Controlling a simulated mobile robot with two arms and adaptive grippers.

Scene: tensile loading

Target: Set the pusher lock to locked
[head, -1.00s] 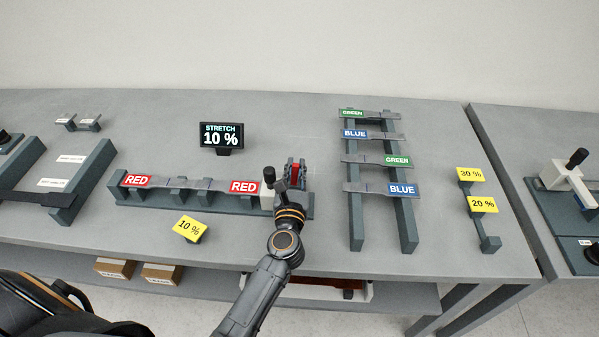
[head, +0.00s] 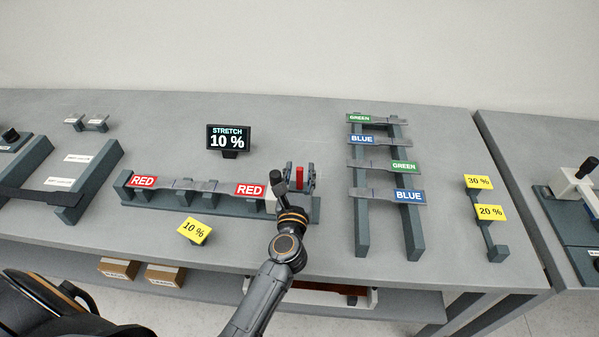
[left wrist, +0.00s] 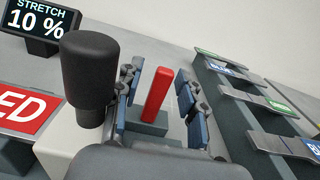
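The pusher lock shows as a red lever (head: 299,178) at the right end of the stretch rig (head: 150,196). In the left wrist view the red lever (left wrist: 155,94) stands nearly upright on a dark block (left wrist: 150,123). My left gripper (head: 301,173) is open around it, with one blue-padded finger on each side. Gaps show between the lever and both pads, so the gripper (left wrist: 160,90) is not touching it there. A black knob (left wrist: 90,72) stands on the white pusher block (left wrist: 62,150) just left of the fingers. My right gripper is not in view.
A specimen with RED labels (head: 195,186) lies along the rig. The display (head: 229,140) behind reads STRETCH 10 %. A yellow 10 % tag (head: 193,231) stands in front. A rack (head: 361,225) with GREEN and BLUE specimens stands to the right, with clear table between.

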